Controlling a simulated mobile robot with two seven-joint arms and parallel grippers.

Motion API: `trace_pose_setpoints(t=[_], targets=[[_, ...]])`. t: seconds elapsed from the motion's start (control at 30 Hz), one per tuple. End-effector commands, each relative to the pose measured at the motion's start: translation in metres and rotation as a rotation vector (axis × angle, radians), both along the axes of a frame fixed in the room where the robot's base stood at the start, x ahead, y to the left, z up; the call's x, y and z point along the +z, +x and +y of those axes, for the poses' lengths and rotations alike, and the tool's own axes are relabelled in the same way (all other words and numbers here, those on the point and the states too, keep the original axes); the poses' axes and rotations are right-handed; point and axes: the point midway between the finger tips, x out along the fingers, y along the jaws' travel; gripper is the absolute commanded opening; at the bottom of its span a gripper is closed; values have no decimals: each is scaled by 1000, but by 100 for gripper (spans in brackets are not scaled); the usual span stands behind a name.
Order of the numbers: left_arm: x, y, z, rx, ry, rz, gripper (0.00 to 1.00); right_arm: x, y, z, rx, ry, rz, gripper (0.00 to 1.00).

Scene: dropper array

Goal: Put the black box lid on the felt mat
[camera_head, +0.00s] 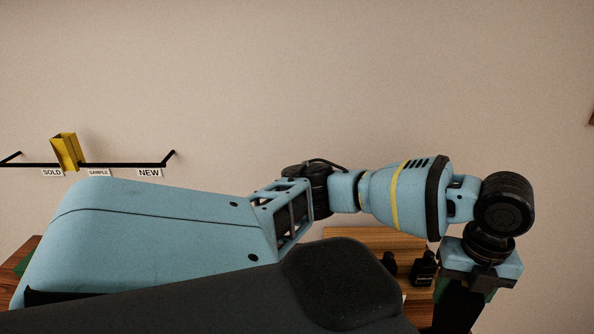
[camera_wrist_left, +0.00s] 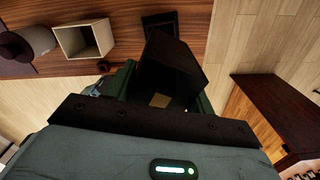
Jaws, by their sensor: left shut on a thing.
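My left gripper (camera_head: 465,297) reaches across to the right side of the head view, pointing down. It is shut on a black, box-shaped thing (camera_head: 457,308), which looks like the black box lid. In the left wrist view this black lid (camera_wrist_left: 172,68) sits tilted between the green fingers (camera_wrist_left: 165,95) and is clear of the tabletop as far as I can see. A dark square, rimmed thing (camera_wrist_left: 160,24) lies on the table beyond it; I cannot tell whether it is the box or the felt mat. My right gripper is not in view.
A wooden table (camera_wrist_left: 130,55) holds an open pale box (camera_wrist_left: 84,40) and a grey rounded thing (camera_wrist_left: 38,38). Another dark wooden top (camera_wrist_left: 275,115) stands at right over a plank floor. Small black items (camera_head: 424,268) stand by a wooden rack. A wall rail (camera_head: 125,164) carries a yellow piece (camera_head: 66,151).

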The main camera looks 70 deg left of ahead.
Motion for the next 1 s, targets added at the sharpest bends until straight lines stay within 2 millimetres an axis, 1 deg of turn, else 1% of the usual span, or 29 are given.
trace_pose_setpoints(t=[0.1,1.0], targets=[[-5,-3,-3,215,0,-1,27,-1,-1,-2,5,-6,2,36],[-43,-24,-26,1869,-3,-7,26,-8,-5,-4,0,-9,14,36]])
